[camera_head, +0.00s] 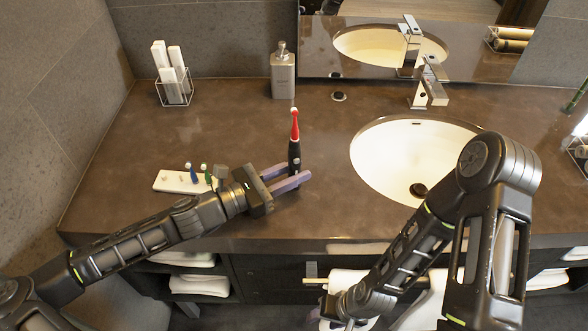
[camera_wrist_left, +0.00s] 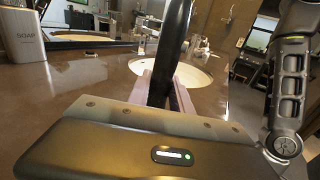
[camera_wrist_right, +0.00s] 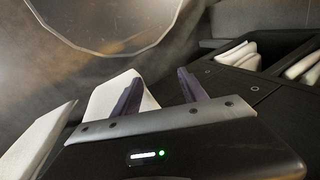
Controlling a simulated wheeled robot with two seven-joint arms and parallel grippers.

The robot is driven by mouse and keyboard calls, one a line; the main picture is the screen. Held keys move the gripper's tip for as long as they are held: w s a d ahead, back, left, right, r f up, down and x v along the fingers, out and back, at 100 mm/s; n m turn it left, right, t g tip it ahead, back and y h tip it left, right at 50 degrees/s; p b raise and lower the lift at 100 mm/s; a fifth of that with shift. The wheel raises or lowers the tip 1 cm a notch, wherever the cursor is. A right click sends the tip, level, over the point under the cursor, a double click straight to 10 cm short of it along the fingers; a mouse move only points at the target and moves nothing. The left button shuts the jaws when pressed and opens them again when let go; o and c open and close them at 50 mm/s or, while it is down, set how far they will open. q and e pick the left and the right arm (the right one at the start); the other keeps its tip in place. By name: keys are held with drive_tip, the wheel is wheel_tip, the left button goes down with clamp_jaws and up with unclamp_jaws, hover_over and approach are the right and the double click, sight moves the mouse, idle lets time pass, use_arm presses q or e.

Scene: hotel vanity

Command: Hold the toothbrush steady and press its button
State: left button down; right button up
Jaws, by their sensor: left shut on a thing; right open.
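The electric toothbrush (camera_head: 294,150) stands upright on the brown counter, with a black handle and a red neck. My left gripper (camera_head: 291,178) is shut on the lower part of its handle. In the left wrist view the dark handle (camera_wrist_left: 170,50) rises between the fingers. The button cannot be made out in any view. My right gripper (camera_wrist_right: 155,92) is open and empty, low in front of the counter, near white towels (camera_wrist_right: 118,98). In the head view its fingers are not clearly visible.
A white tray (camera_head: 170,183) with small brush heads lies left of the toothbrush. A soap dispenser (camera_head: 283,72) and a rack of white boxes (camera_head: 172,75) stand at the back. The sink (camera_head: 400,150) is to the right. The counter's front edge lies above my right gripper.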

use_arm(q)
drive_tip(key=shift+f+b, duration=0.7)
drive_tip(key=shift+f, duration=0.6)
use_arm(e)
drive_tip(key=shift+f, duration=0.8)
clamp_jaws()
idle(1.2)
idle(0.3)
